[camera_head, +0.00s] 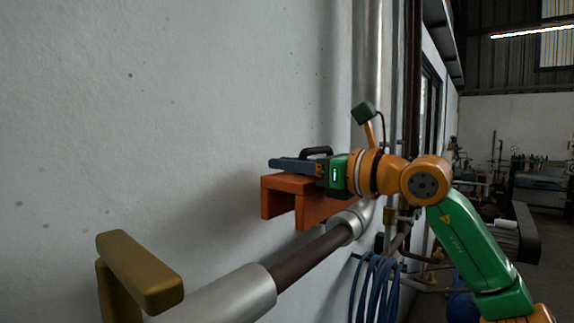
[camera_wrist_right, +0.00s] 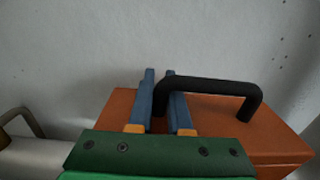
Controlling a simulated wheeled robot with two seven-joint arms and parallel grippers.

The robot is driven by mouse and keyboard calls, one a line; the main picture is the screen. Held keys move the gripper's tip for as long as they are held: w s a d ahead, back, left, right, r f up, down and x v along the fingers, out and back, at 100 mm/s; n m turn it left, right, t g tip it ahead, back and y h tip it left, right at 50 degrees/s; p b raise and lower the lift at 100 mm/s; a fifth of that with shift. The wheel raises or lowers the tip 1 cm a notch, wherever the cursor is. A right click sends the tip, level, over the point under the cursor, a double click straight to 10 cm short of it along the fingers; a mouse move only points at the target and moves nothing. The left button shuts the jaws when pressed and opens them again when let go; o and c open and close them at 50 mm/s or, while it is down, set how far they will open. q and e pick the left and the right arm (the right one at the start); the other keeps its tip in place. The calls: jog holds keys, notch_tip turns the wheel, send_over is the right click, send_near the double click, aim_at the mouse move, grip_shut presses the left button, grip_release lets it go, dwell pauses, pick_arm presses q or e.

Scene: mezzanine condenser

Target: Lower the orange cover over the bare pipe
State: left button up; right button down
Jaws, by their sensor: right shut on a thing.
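The orange cover (camera_head: 280,193) is an inverted channel with its opening facing down and a black handle (camera_head: 317,151) on top. My right gripper (camera_head: 272,163) is shut on the handle; in the right wrist view its blue fingers (camera_wrist_right: 160,74) stand either side of the handle's left leg (camera_wrist_right: 158,106). The cover's top (camera_wrist_right: 230,122) fills the lower part of that view. In the head view the cover hangs level near the wall, above the far end of the bare brown pipe (camera_head: 309,256). Its exact alignment with the pipe cannot be told. My left gripper is out of view.
Silver pipe sections (camera_head: 235,296) lie at the bare pipe's near end and at its far end (camera_head: 352,218). A brass bracket-like handle (camera_head: 140,270) stands in the left foreground. A blue hose coil (camera_head: 376,287) hangs below the pipe. The grey wall (camera_head: 180,120) is close behind.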

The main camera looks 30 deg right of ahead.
aim_at(290, 196)
jog(key=f+b, duration=0.2)
jog(key=w+f+b, duration=0.1)
jog(key=f+b, duration=0.1)
jog(key=f, duration=0.1)
jog(key=shift+w+a, duration=0.1)
jog(key=shift+a, duration=0.1)
jog(key=shift+s+d+f+b, duration=0.15)
jog(key=shift+s+f+b, duration=0.15)
jog(key=shift+f+b, duration=0.1)
jog(key=shift+w, duration=0.1)
jog(key=shift+w, duration=0.1)
jog(key=shift+s, duration=0.2)
jog(key=shift+w, duration=0.1)
dwell(0.6)
notch_tip(290, 196, down, 7)
jog(key=b, duration=0.6)
jog(key=shift+r, duration=0.2)
dwell(1.5)
jog(key=c, duration=0.8)
grip_release()
jog(key=shift+r, duration=0.1)
jog(key=shift+o, duration=0.2)
